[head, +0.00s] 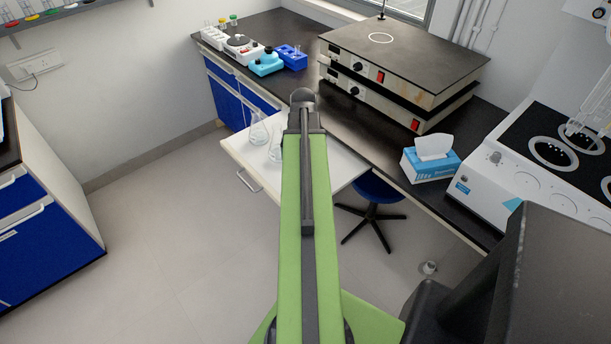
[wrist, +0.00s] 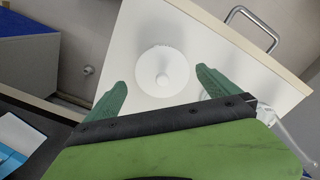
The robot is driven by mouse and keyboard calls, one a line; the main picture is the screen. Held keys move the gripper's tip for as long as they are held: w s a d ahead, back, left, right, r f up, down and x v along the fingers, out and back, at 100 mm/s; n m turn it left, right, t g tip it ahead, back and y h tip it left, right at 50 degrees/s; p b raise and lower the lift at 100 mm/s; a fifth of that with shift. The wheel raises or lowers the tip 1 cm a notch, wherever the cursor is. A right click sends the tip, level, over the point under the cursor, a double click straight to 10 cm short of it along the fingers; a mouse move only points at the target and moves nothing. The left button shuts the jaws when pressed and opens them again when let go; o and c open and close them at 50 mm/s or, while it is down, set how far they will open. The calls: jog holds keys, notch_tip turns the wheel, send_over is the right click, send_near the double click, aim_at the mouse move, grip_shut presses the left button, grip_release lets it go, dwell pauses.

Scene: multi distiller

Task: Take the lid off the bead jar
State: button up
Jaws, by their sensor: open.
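A round white lid (wrist: 162,71) with a small central knob shows in the wrist view, seen from above over a white pulled-out drawer or shelf (wrist: 140,25). The jar body under it is hidden, and I see no beads. In the head view my arm covers that spot, so the jar does not show. My gripper (wrist: 160,76) is open, with one green finger on each side of the lid in the picture. I see no contact; the height gap cannot be told. My gripper end (head: 304,100) is over the white surface in the head view.
Glass flasks (head: 259,131) stand on the white surface (head: 335,172), left of my arm. The dark bench behind holds hotplates (head: 440,85), a tissue box (head: 430,160) and a blue rack (head: 291,57). A stool (head: 375,190) is below. Floor at left is clear.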

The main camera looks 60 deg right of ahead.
notch_tip(320, 180, down, 3)
jog(key=shift+r+b, duration=0.15)
jog(key=shift+b, duration=0.5)
jog(key=shift+r, duration=0.15)
jog(key=c, duration=1.2)
jog(key=shift+r+p, duration=0.55)
jog(key=shift+p, duration=0.15)
notch_tip(320, 180, up, 4)
jog(key=p, duration=0.4)
jog(key=s+r+p, duration=0.2)
jog(key=s, duration=0.1)
jog(key=s+d+r+p, duration=0.1)
jog(key=s+r+p, duration=0.1)
jog(key=s, duration=0.2)
jog(key=s+d+r+p, duration=0.1)
jog(key=s+r+p, duration=0.1)
jog(key=s, duration=0.2)
jog(key=shift+s+d, duration=0.1)
jog(key=shift+s, duration=0.15)
